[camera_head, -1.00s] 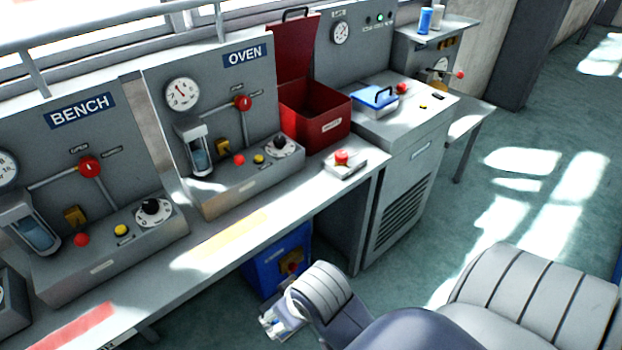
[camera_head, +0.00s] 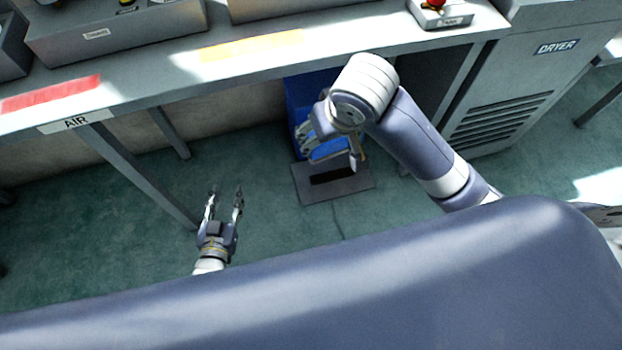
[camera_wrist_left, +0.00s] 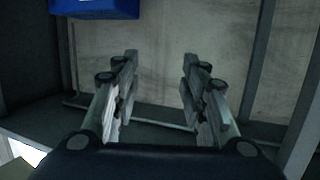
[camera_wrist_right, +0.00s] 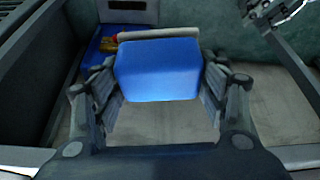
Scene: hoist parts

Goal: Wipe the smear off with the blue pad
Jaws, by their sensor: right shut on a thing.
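My right gripper (camera_head: 328,158) is shut on the blue pad (camera_wrist_right: 158,72), which fills the space between its fingers in the right wrist view. In the head view a little of the pad (camera_head: 328,150) shows below the bench edge, partly hidden by the gripper. My left gripper (camera_head: 224,192) is open and empty, low in front of the bench. It also shows open in the left wrist view (camera_wrist_left: 160,90). I cannot make out a smear in any current view.
A grey bench (camera_head: 170,75) with red and yellow strips runs across the top. A blue box (camera_head: 303,95) stands beneath it. A grey plate with a black patch (camera_head: 332,176) lies on the floor. A bench leg (camera_head: 140,175) stands near my left gripper. The dryer (camera_head: 520,85) is at the right.

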